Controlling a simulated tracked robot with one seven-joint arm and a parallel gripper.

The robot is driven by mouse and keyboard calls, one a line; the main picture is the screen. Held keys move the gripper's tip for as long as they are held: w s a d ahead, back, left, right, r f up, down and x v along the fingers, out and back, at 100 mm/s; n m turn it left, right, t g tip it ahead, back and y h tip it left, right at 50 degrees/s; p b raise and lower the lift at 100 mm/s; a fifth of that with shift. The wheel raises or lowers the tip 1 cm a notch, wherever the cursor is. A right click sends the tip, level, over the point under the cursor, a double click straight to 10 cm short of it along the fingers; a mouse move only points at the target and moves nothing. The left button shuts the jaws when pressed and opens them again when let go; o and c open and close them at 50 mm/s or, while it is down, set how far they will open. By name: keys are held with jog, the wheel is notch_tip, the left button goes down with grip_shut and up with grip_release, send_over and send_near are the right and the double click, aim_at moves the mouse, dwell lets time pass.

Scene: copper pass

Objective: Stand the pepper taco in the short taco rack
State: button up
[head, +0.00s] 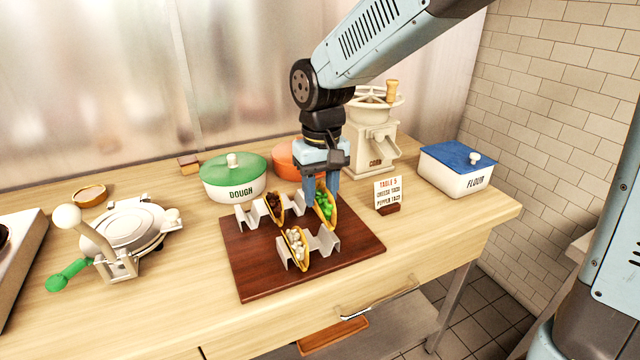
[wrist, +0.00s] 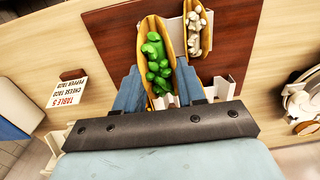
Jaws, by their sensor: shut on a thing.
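The pepper taco (head: 326,206), a yellow shell with green filling, is upright between the fingers of my gripper (head: 327,186). It also shows in the wrist view (wrist: 157,60) between the blue fingers (wrist: 160,95). It is at the right end of the rear, longer metal rack (head: 246,216); I cannot tell whether it still rests in that rack. The short taco rack (head: 326,242) stands in front on the dark board. A taco with white filling (head: 296,248) stands in its left part; its right part looks empty.
A taco with dark filling (head: 274,206) stands in the rear rack. The dark wooden board (head: 262,282) has bare room in front. An order card (head: 388,192) reading cheese taco and pepper taco stands to the right. A corn grinder (head: 372,142) and green-lidded dough pot (head: 233,180) stand behind.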

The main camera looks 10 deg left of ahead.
jog(key=shift+s+f, duration=0.15)
jog(key=shift+f, duration=4.05)
jog(key=o, duration=1.1)
jog(key=shift+o, duration=0.2)
notch_tip(320, 180, up, 14)
jog(key=shift+d+f, duration=0.1)
jog(key=shift+f, duration=0.05)
jog(key=shift+d, duration=0.1)
